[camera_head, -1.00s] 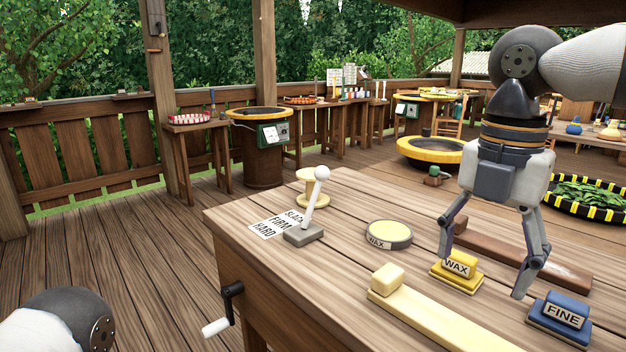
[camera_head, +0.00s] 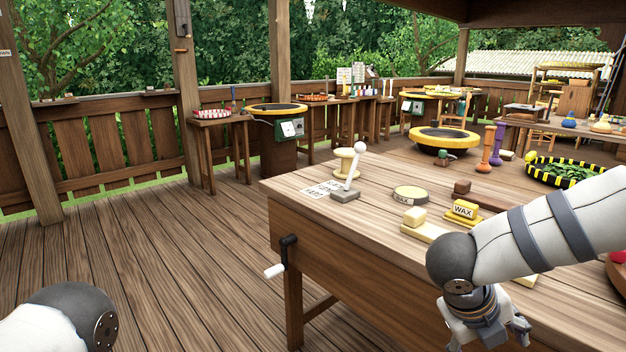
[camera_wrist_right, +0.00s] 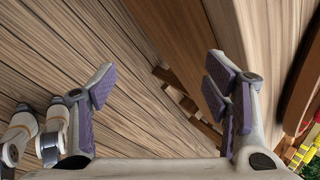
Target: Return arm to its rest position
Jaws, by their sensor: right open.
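My right arm (camera_head: 550,235) reaches in from the right in the head view. Its gripper (camera_head: 485,335) hangs low in front of the bench's near side, partly cut off by the bottom edge. In the right wrist view the same gripper (camera_wrist_right: 161,88) has its two fingers wide apart with nothing between them; plank floor and the bench's side show beyond. My left arm (camera_head: 65,325) shows only as a rounded joint at the bottom left; its gripper is out of the head view.
The wooden bench (camera_head: 330,235) carries a lever (camera_head: 353,170), a spool (camera_head: 346,161), a round wax tin (camera_head: 410,195) and a yellow WAX block (camera_head: 463,210). A crank handle (camera_head: 283,257) sticks out of its left side. The plank floor (camera_head: 170,260) to the left is clear.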

